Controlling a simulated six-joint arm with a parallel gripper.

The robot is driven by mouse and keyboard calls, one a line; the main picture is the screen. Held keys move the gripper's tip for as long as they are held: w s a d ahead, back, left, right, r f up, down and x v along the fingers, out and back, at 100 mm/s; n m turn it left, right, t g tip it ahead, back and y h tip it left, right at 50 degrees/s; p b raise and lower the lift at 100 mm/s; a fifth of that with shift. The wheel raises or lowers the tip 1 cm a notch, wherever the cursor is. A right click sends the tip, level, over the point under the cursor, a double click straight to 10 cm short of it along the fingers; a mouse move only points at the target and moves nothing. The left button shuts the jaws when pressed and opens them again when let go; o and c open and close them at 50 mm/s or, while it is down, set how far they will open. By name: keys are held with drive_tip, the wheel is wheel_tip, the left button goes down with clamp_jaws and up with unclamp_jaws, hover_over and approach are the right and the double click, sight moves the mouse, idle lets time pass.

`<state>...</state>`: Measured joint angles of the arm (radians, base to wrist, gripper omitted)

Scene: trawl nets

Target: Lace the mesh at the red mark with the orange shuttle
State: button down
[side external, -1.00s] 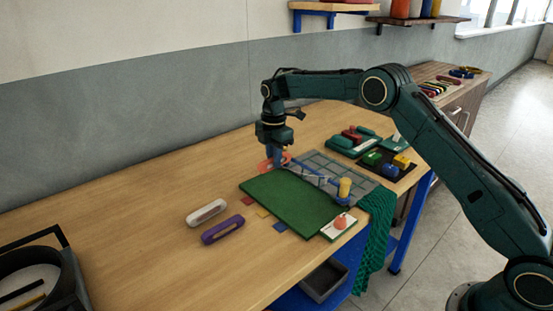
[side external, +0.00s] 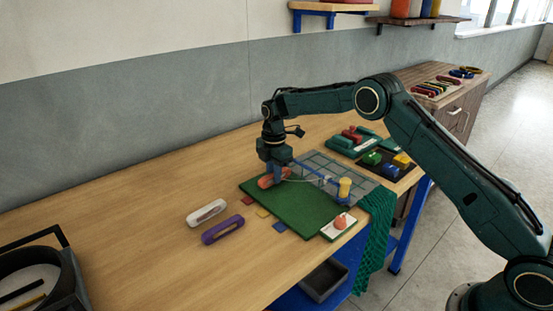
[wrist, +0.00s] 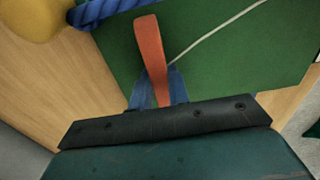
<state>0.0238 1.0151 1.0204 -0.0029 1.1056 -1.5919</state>
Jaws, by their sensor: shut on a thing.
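My gripper (side external: 277,177) is shut on the orange shuttle (side external: 266,182), low over the back left corner of the green mat (side external: 290,208). In the wrist view the shuttle (wrist: 149,45) sticks out from between the blue fingertips (wrist: 158,88). A pale twine (wrist: 215,36) runs from it to the upper right. The grid mesh (side external: 325,163) lies at the back of the mat, right of my gripper, with a blue rope (side external: 310,173) along it. A red patch (side external: 249,200) lies at the mat's left edge; I cannot make out a red mark on the mesh.
A yellow post (side external: 345,187) stands at the mesh's right side. A white shuttle (side external: 207,212) and a purple shuttle (side external: 223,230) lie left of the mat. A white card (side external: 338,227) with an orange piece is at the right corner.

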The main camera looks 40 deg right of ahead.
drive_tip(key=shift+f, duration=0.3)
drive_tip(key=shift+d, duration=2.6)
drive_tip(key=c, duration=1.3)
unclamp_jaws()
drive_tip(key=shift+o, duration=0.2)
drive_tip(key=shift+r, duration=0.15)
wheel_tip(320, 180, up, 14)
drive_tip(key=shift+f, duration=0.2)
